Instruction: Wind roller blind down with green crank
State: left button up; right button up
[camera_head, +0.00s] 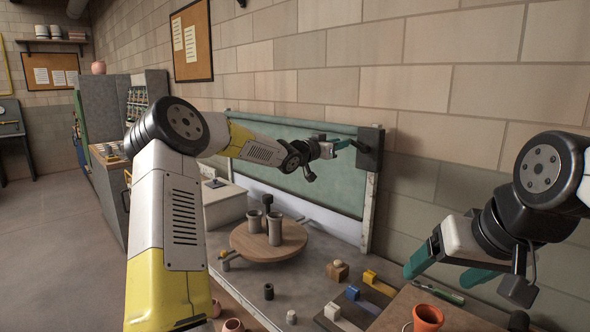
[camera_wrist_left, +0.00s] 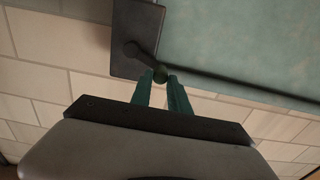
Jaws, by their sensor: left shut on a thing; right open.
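The roller blind (camera_head: 320,185) is a grey-green sheet in a white frame against the block wall; it also fills the upper right of the left wrist view (camera_wrist_left: 235,40). A dark crank box (camera_head: 371,150) sits at the frame's top right corner. My right gripper (camera_head: 442,274) is open and empty at the right, above the bench.
A round wooden turntable (camera_head: 248,244) with several grey pots stands on the bench below the blind. Coloured blocks (camera_head: 378,284), an orange pot (camera_head: 428,317) and a green-handled tool (camera_head: 447,295) lie toward the right. A white box (camera_head: 224,205) is at the left.

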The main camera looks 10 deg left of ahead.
pick_arm(q)
jog(key=shift+s+d+r, duration=0.35)
jog(key=shift+d+r, duration=0.15)
jog(key=shift+r, duration=0.25)
jog(key=shift+s+d+r, duration=0.3)
jog(key=shift+s+d, duration=0.05)
jog(key=shift+d, duration=0.3)
jog(key=o, duration=0.8)
jog(key=shift+w, duration=0.1)
jog(key=shift+c, duration=0.2)
jog(key=shift+a, duration=0.1)
